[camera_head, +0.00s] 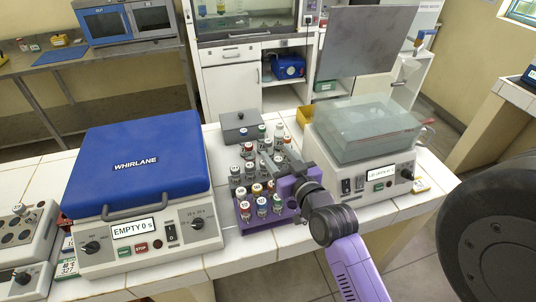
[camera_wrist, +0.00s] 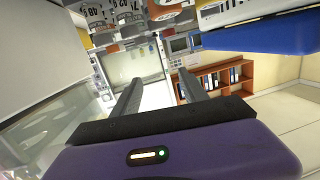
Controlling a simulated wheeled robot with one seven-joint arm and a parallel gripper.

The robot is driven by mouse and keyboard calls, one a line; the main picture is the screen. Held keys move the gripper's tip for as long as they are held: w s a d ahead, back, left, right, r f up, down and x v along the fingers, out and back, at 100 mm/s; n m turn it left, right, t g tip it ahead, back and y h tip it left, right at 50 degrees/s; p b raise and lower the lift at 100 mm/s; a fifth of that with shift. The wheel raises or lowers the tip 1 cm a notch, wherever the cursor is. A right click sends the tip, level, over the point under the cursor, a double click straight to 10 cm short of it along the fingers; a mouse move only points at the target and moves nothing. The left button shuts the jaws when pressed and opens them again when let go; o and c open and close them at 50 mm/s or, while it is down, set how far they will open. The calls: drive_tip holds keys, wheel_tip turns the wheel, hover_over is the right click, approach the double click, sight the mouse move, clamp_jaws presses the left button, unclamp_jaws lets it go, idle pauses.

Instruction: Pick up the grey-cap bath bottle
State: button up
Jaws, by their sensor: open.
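My gripper (camera_head: 264,160) is over the rack area in the head view, its open fingers pointing toward the upper left. The wrist view shows the two fingers (camera_wrist: 160,82) apart with nothing between them. Several small capped bottles (camera_head: 262,203) stand upright in a purple rack (camera_head: 285,214) below and beside the gripper. More bottles (camera_head: 249,150) stand behind, partly hidden by my gripper.
A blue-lidded centrifuge (camera_head: 140,165) marked WHIRLANE stands left of the rack. A grey box (camera_head: 239,126) sits behind the bottles. A grey panel (camera_head: 368,42) stands raised behind the bath. A yellow bin (camera_head: 305,117) is beside the bath. The front tiled edge is partly clear.

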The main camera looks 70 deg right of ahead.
drive_tip(key=g, duration=0.1)
approach(270, 144)
drive_tip(key=shift+y, duration=0.3)
drive_tip(key=d+r, duration=0.1)
drive_tip(key=r, duration=0.1)
drive_tip(key=w+d+r, duration=0.1)
drive_tip(key=d+r, duration=0.1)
drive_tip(key=shift+w+d, duration=0.1)
drive_tip(key=shift+d, duration=0.15)
drive_tip(key=f+y, duration=0.1)
drive_tip(key=w+f+n+y, duration=0.1)
drive_tip(key=f, duration=0.1)
drive_tip(key=shift+d+f+g, duration=0.1)
drive_tip(key=shift+d+g, duration=0.15)
drive_tip(key=shift+g, duration=0.15)
drive_tip(key=shift+w+f, duration=0.2)
drive_tip(key=shift+p+x, duration=1.1)
drive_tip(key=shift+x, duration=2.45)
drive_tip(key=shift+w+a, duration=0.1)
drive_tip(key=shift+a, duration=0.1)
clamp_jaws()
